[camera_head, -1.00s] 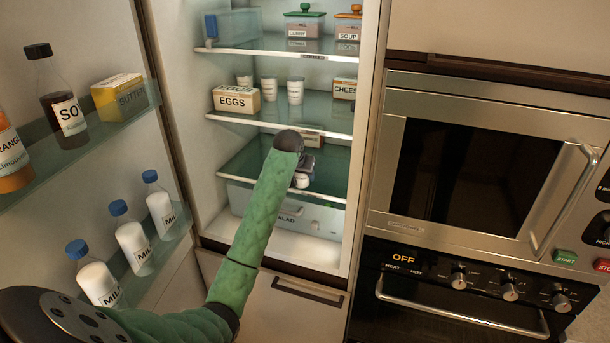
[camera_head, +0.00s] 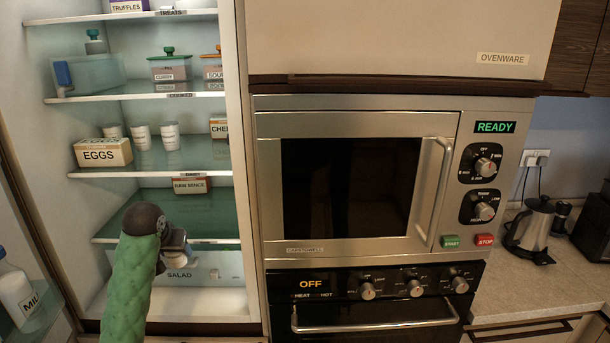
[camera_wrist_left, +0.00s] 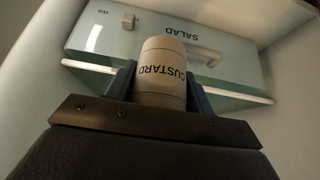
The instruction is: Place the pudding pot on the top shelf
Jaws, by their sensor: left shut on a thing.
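My left gripper (camera_head: 177,247) reaches into the open fridge, low, in front of the salad drawer. In the left wrist view it is shut on a pale pot labelled CUSTARD (camera_wrist_left: 162,75), held between its two fingers. The top shelf in view (camera_head: 75,20), labelled TREATS, is at the upper edge of the head view and carries a box marked TRUFFLES (camera_head: 128,5). My right gripper is not in view.
Below TREATS, a shelf (camera_head: 110,97) holds a curry pot (camera_head: 169,68) and another lidded pot. The egg shelf (camera_head: 150,172) holds an eggs box (camera_head: 102,153) and several small white pots. The salad drawer (camera_head: 215,270) is at the bottom. A microwave (camera_head: 355,185) stands right of the fridge.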

